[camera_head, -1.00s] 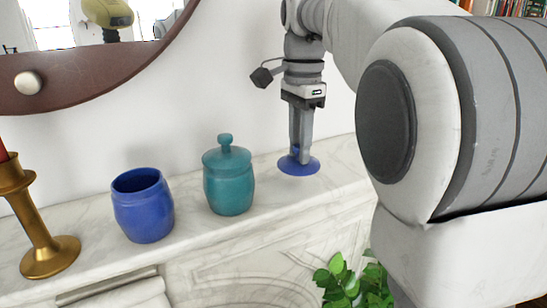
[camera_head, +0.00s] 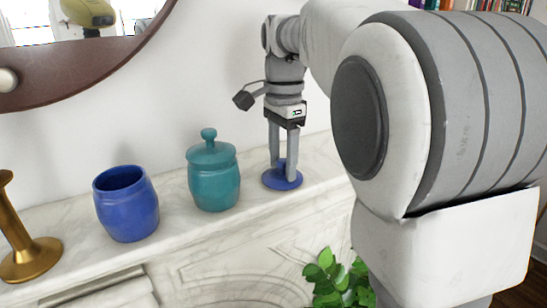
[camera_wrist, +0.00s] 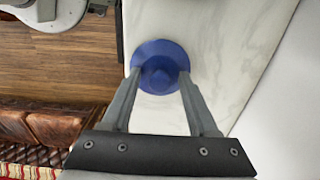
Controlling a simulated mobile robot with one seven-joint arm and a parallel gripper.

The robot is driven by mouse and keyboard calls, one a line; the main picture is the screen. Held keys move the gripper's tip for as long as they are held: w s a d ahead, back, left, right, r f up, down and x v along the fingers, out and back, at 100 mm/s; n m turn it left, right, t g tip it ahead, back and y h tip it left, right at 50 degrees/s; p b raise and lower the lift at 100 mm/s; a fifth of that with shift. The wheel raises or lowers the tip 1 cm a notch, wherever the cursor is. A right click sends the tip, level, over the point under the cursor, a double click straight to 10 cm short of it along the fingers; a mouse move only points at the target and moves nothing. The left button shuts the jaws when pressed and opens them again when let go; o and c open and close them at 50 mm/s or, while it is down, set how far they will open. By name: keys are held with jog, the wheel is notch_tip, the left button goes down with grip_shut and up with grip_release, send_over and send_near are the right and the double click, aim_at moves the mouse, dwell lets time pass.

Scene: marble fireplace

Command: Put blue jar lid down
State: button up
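The blue jar lid (camera_head: 283,182) lies flat on the marble mantel, right of the teal jar. My gripper (camera_head: 281,165) points down over it, with its two fingers spread apart. In the wrist view the lid (camera_wrist: 160,52) and its knob show beyond and between the open fingertips (camera_wrist: 160,76), with gaps at both sides. The open blue jar (camera_head: 126,206) stands upright without a lid at the left. The teal jar (camera_head: 213,176) stands between it and my gripper, with its own knobbed lid on.
The white marble mantel (camera_head: 75,215) is a narrow shelf against the wall. A brass candlestick (camera_head: 30,255) stands at its left end, below a round wood-framed mirror (camera_head: 85,75). A green plant (camera_head: 335,280) is below the mantel's front edge.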

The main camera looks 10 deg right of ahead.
aim_at(283, 160)
jog(key=shift+r, duration=0.1)
notch_tip(283, 160, up, 12)
jog(key=p, duration=0.2)
jog(key=shift+p, duration=0.4)
jog(key=shift+r, duration=0.1)
jog(key=s+f+n+t, duration=0.5)
jog(key=s+f+n, duration=0.9)
jog(key=s+f, duration=0.3)
jog(key=s, duration=0.3)
jog(key=shift+s+t, duration=0.2)
jog(key=shift+t, duration=0.1)
